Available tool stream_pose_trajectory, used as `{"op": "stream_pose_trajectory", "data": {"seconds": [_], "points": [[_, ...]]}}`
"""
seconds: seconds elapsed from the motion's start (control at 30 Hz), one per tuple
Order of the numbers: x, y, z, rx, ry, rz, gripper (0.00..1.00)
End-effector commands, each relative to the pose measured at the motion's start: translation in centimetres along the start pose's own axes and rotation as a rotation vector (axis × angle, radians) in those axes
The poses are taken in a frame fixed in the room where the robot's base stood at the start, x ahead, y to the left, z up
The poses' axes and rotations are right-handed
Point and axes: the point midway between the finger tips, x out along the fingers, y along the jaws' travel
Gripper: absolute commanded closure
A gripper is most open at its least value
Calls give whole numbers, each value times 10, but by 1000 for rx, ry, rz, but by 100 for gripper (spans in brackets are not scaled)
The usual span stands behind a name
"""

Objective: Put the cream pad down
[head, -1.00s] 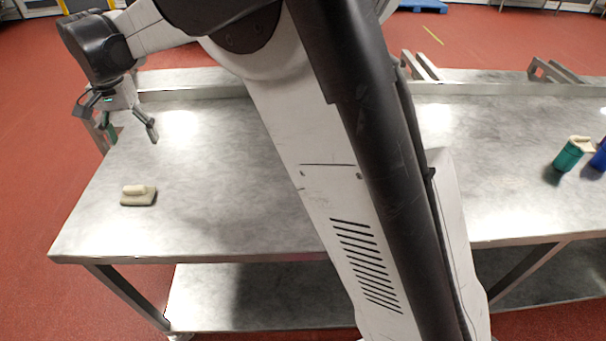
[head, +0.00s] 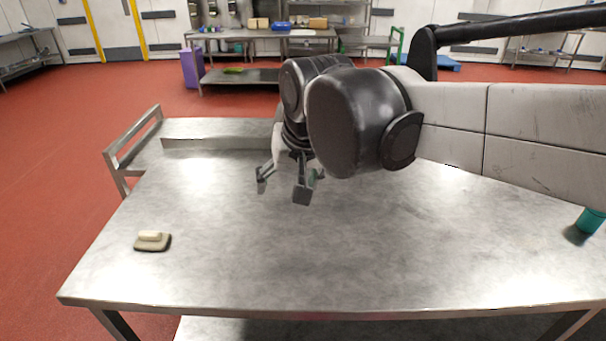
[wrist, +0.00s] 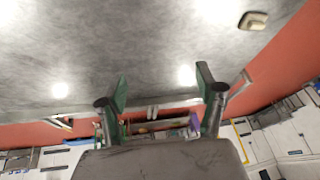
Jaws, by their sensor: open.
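The cream pad (head: 152,241) lies flat on the steel table (head: 230,270), near its left front part, with its cream handle block on top. It also shows in the wrist view (wrist: 253,21) at the top right, away from the fingers. My gripper (head: 284,189) is open and empty above the table's middle back, well to the right of the pad and behind it. In the wrist view its two green-lined fingers (wrist: 160,92) stand wide apart with nothing between them.
A teal container (head: 590,220) stands at the table's right side. A raised metal ledge (head: 215,142) runs along the table's back, with a metal frame (head: 133,142) at the back left. The table between the pad and my gripper is clear.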

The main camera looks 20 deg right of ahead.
Motion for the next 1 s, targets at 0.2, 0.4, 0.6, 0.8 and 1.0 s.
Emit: {"op": "stream_pose_trajectory", "data": {"seconds": [0.2, 0.4, 0.6, 0.8, 1.0], "points": [[-7, 47, 57, -46, 86, 21, 32], [-2, 74, 99, -87, 150, 45, 32], [2, 85, 116, -108, 178, 59, 32], [2, 86, 117, -111, 182, 60, 32], [6, 86, 119, -111, 181, 60, 32]]}}
